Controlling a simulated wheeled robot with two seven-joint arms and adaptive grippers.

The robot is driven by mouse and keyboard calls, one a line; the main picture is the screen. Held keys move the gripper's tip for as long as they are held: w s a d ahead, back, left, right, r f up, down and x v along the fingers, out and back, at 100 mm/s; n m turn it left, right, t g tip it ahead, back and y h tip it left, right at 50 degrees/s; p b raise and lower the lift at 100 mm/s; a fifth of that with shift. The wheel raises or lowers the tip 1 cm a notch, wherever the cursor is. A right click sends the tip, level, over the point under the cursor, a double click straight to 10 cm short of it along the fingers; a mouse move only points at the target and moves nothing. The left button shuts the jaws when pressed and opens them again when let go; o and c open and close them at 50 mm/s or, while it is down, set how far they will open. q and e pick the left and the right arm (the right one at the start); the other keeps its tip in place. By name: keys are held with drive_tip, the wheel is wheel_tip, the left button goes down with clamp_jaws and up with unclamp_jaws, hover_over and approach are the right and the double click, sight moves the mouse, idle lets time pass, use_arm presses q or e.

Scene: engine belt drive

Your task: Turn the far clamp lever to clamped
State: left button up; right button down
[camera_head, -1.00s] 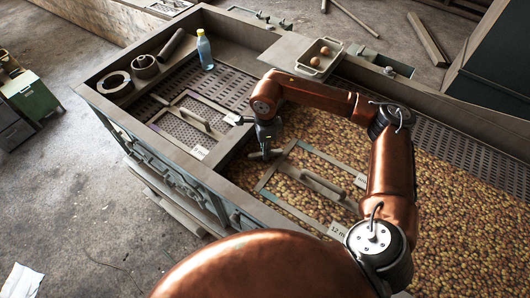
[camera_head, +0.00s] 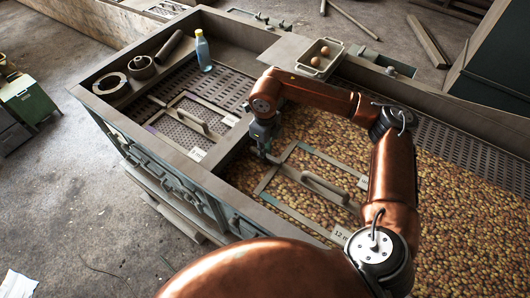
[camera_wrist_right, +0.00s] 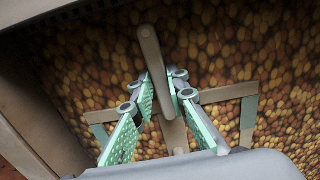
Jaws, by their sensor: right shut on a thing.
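A clamp lever, a beige bar with rounded ends, sits at the left end of the near frame (camera_head: 268,185). In the right wrist view the lever (camera_wrist_right: 150,50) runs from upper middle down between my fingers. My right gripper (camera_wrist_right: 162,95) is shut on it, green pads on both sides. In the head view my right gripper (camera_head: 265,143) points down over the lever, mostly hiding it. A second, similar lever (camera_head: 157,101) lies by the frame with the dark perforated screen. My left gripper is not in view.
The long bin (camera_head: 140,135) has raised walls and holds many small round brown items under the near frame. A handle (camera_head: 325,186) stands up on this frame. A bottle (camera_head: 204,52), rings and a tray (camera_head: 320,59) with two round things stand along the far edge.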

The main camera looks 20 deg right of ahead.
drive_tip(key=shift+m, duration=0.3)
drive_tip(key=c, duration=1.9)
unclamp_jaws()
wheel_tip(320, 180, up, 12)
